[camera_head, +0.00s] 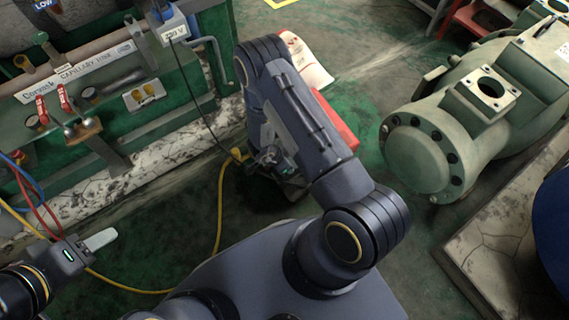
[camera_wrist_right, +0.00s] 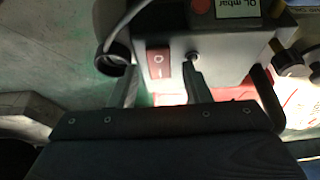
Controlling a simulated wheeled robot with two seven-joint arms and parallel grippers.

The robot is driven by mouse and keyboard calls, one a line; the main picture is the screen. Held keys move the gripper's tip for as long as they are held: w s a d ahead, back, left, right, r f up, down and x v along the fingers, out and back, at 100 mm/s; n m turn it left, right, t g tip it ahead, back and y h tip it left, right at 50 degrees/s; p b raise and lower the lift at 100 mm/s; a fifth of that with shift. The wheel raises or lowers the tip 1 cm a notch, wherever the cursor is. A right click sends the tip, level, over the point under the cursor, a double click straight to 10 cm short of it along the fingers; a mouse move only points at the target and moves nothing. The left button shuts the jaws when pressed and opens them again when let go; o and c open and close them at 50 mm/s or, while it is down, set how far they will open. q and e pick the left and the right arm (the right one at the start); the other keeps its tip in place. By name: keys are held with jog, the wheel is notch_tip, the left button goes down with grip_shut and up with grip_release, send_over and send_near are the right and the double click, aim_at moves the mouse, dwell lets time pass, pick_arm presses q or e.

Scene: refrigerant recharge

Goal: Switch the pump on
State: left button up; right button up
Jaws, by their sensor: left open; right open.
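My right gripper (camera_wrist_right: 160,88) is open, with one finger on each side of the switch in the picture; whether the fingertips touch the pump I cannot tell. In the head view my right arm covers the right gripper and most of the pump. My left gripper (camera_head: 98,240) is open and empty at the lower left, away from the pump.
A green rack (camera_head: 190,75) with valves and red-handled levers stands at the left. A yellow hose (camera_head: 220,205) runs over the green floor. A large pale green machine (camera_head: 420,155) stands at the right. A red surface (camera_head: 338,122) shows beside my right arm.

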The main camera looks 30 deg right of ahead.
jog(key=shift+c, duration=0.4)
grip_shut()
jog(key=y+p, duration=0.1)
jog(key=p, duration=0.1)
jog(key=y+p, duration=0.1)
jog(key=p, duration=0.1)
jog(key=shift+d+r+y+p, duration=0.35)
jog(key=shift+d+y+p, duration=0.05)
jog(key=shift+f+y+p, duration=0.25)
jog(key=shift+y+p, duration=0.05)
jog(key=shift+p, duration=0.05)
jog(key=shift+f, duration=0.1)
jog(key=shift+o, duration=0.4)
grip_release()
